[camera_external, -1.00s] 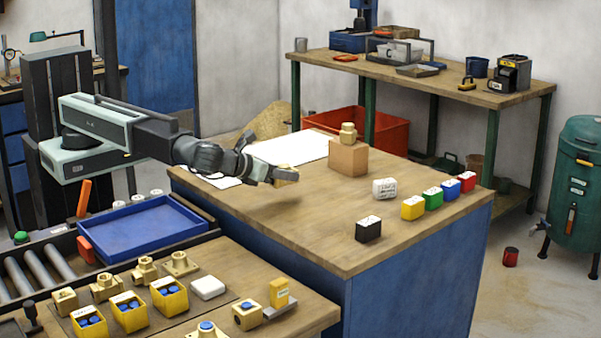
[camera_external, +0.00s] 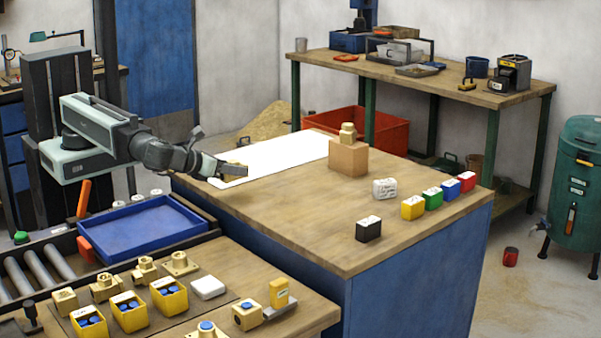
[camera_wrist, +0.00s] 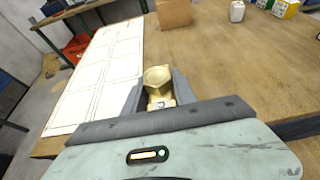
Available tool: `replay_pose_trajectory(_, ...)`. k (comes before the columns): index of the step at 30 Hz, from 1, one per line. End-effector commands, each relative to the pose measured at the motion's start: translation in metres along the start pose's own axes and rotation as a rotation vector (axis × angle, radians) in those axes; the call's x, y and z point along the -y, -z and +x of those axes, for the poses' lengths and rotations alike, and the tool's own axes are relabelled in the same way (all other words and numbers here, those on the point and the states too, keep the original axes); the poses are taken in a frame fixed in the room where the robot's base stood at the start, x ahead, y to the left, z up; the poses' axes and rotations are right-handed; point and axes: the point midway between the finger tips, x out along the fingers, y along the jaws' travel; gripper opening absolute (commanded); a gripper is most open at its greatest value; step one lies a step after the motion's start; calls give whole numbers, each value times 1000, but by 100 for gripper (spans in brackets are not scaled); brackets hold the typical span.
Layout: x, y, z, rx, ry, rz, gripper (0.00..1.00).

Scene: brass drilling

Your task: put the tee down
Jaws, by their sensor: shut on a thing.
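My gripper (camera_external: 238,172) is shut on a brass fitting, the tee (camera_wrist: 158,80), which sits between its two grey fingers in the wrist view. In the external view the tee is mostly hidden by the fingers. My gripper is over the left end of the wooden bench top, by the near left part of a white sheet (camera_external: 285,154). In the wrist view the sheet (camera_wrist: 98,72), marked with outlined boxes, lies to the left of the tee. I cannot tell whether the tee touches the bench.
A brown block (camera_external: 348,158) with a brass fitting (camera_external: 348,133) on top stands at the sheet's right end. A white block (camera_external: 385,188), a black block (camera_external: 368,229) and several coloured blocks stand further right. The middle of the bench (camera_external: 300,215) is clear.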

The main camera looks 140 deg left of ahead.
Motion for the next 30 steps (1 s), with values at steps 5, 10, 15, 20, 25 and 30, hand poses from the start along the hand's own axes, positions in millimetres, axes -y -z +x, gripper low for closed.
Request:
replay_pose_trajectory(5,57,-2,20,2,-1,-1,0)
replay_pose_trajectory(10,94,-4,35,2,-1,-1,0)
replay_pose_trajectory(15,106,-5,40,2,-1,0,0)
replay_pose_trajectory(20,108,-6,41,2,-1,0,0)
replay_pose_trajectory(25,113,18,53,1,0,0,0)
replay_pose_trajectory(30,113,30,58,2,0,0,0)
